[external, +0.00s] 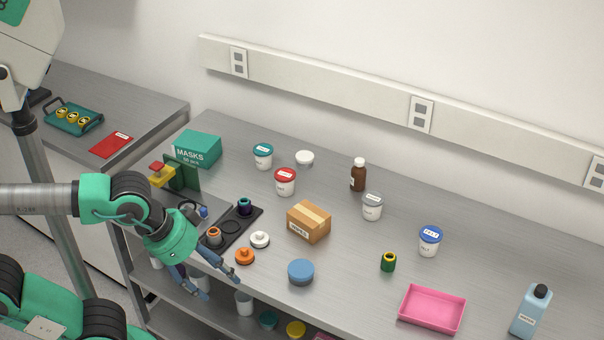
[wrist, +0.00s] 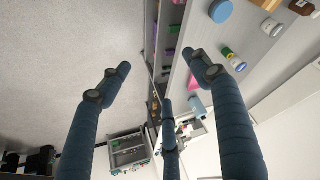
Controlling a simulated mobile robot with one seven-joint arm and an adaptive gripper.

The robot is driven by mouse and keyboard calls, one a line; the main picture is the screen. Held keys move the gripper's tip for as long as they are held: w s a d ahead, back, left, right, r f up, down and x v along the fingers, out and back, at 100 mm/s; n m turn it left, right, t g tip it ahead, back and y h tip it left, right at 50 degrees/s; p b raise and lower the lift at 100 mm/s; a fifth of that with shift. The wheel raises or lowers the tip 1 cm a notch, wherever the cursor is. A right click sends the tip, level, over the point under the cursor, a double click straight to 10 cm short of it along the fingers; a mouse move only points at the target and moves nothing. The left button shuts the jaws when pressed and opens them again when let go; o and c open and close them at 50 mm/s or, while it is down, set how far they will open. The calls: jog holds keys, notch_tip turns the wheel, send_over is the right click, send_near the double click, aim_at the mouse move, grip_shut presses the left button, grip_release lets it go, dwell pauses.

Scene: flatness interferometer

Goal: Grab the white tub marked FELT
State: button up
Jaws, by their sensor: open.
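Several white tubs stand upright on the steel bench, with lids that are teal (external: 263,157), red (external: 285,182), grey (external: 372,206) and blue (external: 429,242). Their labels are too small to read surely; the blue-lidded tub's lid label looks most like FELT. That tub stands right of the bench middle, behind a green and yellow jar (external: 388,262). It also seems to show in the wrist view (wrist: 236,64), beyond the fingers. My gripper (external: 222,285) is open and empty at the bench's front edge at left, far from the tub.
A black holder (external: 236,226) lies near my arm.

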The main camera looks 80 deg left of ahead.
dwell(0.3)
jog(key=w+a+r+p, duration=0.2)
jog(key=w+r+p, duration=0.1)
jog(key=w, duration=0.8)
jog(key=w+a+r+p, duration=0.2)
jog(key=w+p, duration=0.1)
jog(key=w, duration=0.8)
jog(key=w+a+r+p, duration=0.2)
jog(key=w+r+p, duration=0.1)
jog(key=w, duration=0.8)
jog(key=shift+m+g, duration=0.4)
jog(key=shift+g, duration=0.1)
jog(key=w+a+f+p, duration=0.2)
jog(key=w+a+f, duration=0.3)
jog(key=w, duration=0.4)
jog(key=w+a+f+p, duration=0.3)
jog(key=w+a+f, duration=0.2)
jog(key=w+f, duration=0.3)
jog(key=w+a+f+p, duration=0.3)
jog(key=w+a+f, duration=0.2)
jog(key=w, duration=0.4)
jog(key=shift+w+a+f, duration=0.3)
jog(key=shift+a+f, duration=0.1)
jog(key=shift+f, duration=0.25)
jog(key=shift+f, duration=0.15)
